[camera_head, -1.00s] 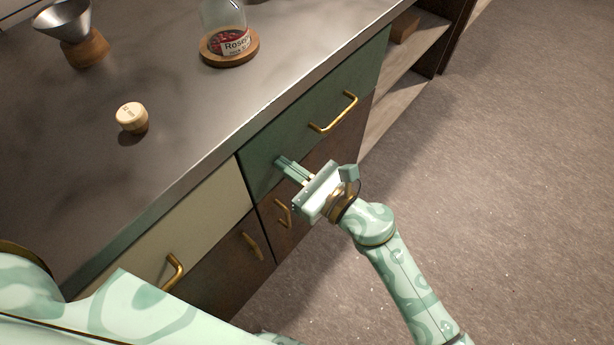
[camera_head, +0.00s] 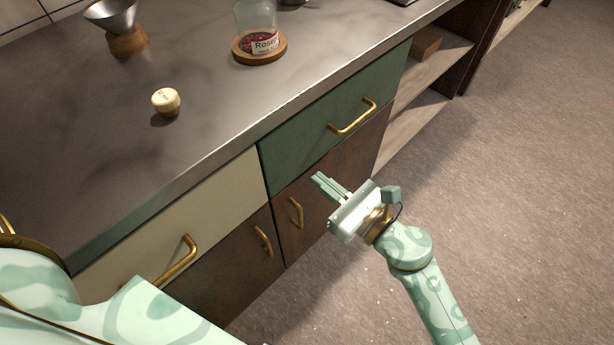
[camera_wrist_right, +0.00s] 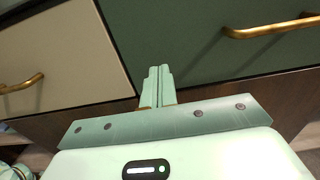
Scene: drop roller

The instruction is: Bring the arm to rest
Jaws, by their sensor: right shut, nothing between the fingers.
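My right gripper (camera_head: 323,184) is shut and empty in the head view. It hangs in the air in front of the cabinet, below the green drawer (camera_head: 335,135) and to the right of a brown door's upright handle (camera_head: 296,212). In the right wrist view its two fingers (camera_wrist_right: 157,72) lie together, pointing toward the gap between the cream and green drawer fronts. My left gripper is not in view.
The counter (camera_head: 200,130) holds a small round wooden piece (camera_head: 166,101), a jar on a wooden coaster (camera_head: 259,49) and a metal funnel on a wooden base (camera_head: 125,41). Brass handles (camera_head: 355,118) stick out from the fronts. Open floor (camera_head: 530,180) lies to the right.

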